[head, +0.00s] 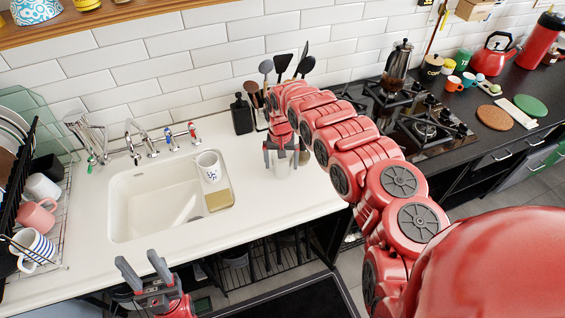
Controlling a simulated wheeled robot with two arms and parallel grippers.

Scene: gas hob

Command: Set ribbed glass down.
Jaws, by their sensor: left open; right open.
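A pale, see-through ribbed glass (282,168) is at the white counter, right of the sink. My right gripper (281,152) reaches down over it from above, with its dark fingers open on either side of the glass. The gripper hides the top of the glass. The glass looks upright and its base appears to be at the counter surface, though contact is hard to tell. My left gripper (144,265) is open and empty, low in the view in front of the sink's front edge.
The sink (150,205) lies left of the glass, with a patterned white cup (208,166) at its right side. A dark bottle (241,115) and a utensil holder (261,117) stand behind. A dish rack with mugs (37,218) is at left. The counter front right of the sink is clear.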

